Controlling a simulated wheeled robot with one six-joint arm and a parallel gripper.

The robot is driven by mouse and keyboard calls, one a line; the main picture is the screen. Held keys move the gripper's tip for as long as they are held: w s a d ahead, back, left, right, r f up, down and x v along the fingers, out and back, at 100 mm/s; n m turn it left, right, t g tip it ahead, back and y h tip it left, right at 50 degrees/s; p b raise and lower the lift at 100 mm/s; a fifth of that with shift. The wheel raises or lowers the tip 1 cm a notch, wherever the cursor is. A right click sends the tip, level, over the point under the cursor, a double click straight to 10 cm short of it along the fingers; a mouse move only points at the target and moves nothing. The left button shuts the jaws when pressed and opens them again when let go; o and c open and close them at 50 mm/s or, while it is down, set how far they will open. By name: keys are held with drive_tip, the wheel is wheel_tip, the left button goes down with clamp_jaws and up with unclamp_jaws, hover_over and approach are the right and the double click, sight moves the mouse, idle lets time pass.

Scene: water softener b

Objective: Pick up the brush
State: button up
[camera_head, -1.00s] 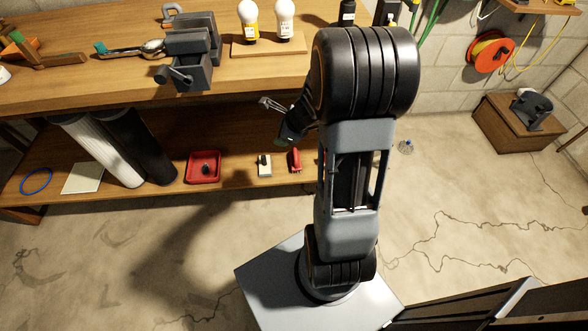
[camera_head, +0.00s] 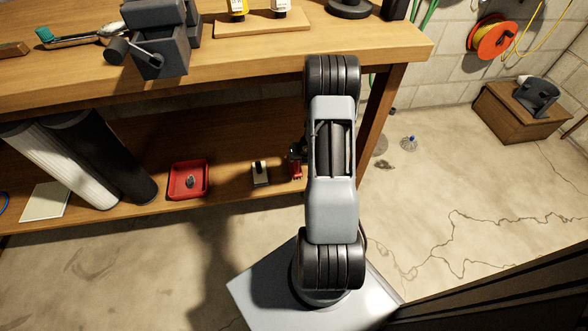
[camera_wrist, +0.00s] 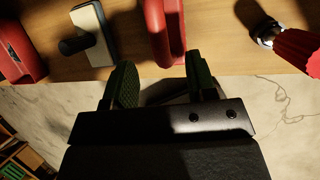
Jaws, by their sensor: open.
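A pale block with a dark knob handle (camera_head: 260,173), possibly the brush, stands on the lower shelf. It also shows at the upper left of the wrist view (camera_wrist: 92,35). On the bench top at far left lies a long tool with teal bristles (camera_head: 50,37), which also looks like a brush. My gripper (camera_wrist: 163,80) is open and empty at the lower shelf's front edge. A red object (camera_wrist: 163,30) lies just ahead of the fingers, with the pale block to its left. In the head view my arm hides most of the gripper.
A red tray (camera_head: 187,180) sits left of the pale block. A red-handled item (camera_wrist: 300,48) lies to the right in the wrist view. The bench top (camera_head: 240,62) overhangs the shelf, with a bench leg (camera_head: 383,100) at right. The floor in front is clear.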

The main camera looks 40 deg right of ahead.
sight(295, 163)
drive_tip(key=shift+b+x, duration=1.1)
drive_tip(key=shift+x, duration=1.8)
drive_tip(key=shift+w+r, duration=0.1)
drive_tip(key=shift+c, duration=0.3)
clamp_jaws()
